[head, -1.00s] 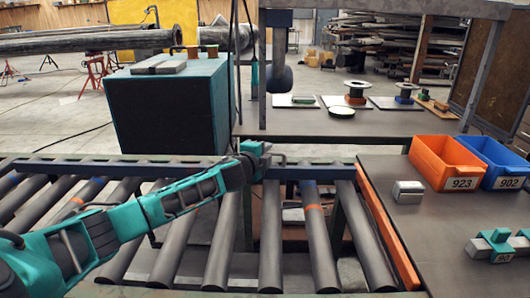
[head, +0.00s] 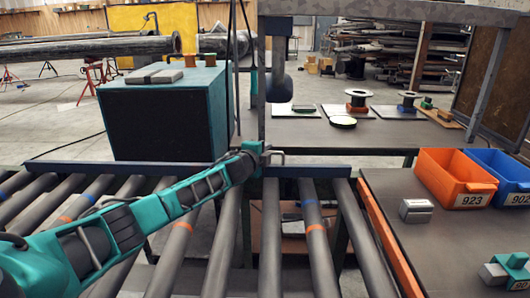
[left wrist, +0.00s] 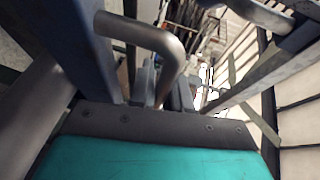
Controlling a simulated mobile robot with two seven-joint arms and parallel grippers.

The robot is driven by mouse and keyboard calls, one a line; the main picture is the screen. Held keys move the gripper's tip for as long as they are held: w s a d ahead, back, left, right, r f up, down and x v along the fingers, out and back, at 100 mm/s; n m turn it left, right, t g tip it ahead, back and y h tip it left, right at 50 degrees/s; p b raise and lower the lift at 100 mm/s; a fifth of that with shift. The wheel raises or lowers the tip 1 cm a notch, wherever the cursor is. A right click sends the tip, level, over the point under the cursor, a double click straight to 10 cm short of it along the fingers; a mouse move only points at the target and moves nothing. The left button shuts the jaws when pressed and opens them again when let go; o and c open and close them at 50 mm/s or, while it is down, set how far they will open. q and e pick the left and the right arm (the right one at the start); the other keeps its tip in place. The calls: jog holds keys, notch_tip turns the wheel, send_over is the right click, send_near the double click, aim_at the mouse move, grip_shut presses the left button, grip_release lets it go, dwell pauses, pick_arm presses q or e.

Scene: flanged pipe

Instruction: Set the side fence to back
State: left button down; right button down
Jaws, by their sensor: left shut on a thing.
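The side fence (head: 110,167) is a long dark blue bar lying across the far ends of the conveyor rollers in the head view. A grey bent-tube handle (head: 276,153) stands near its right part. My left gripper (head: 263,154) is shut on this handle, with my arm reaching over the rollers from the left. In the left wrist view the thick grey handle (left wrist: 158,40) rises close in front of the teal gripper body; the fingertips are largely hidden there. My right gripper is not in view.
Conveyor rollers (head: 272,240) fill the front. A large dark teal box (head: 160,125) stands behind the fence's left half. At right, a table holds an orange bin (head: 455,178), a blue bin (head: 500,172) and a grey block (head: 416,210). A back table (head: 385,135) carries spools.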

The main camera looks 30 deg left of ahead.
pick_arm(q)
jog(key=c, duration=1.2)
grip_release()
jog(key=shift+o, duration=0.2)
jog(key=shift+s, duration=0.15)
jog(key=v, duration=1.2)
jog(key=shift+s+p, duration=0.35)
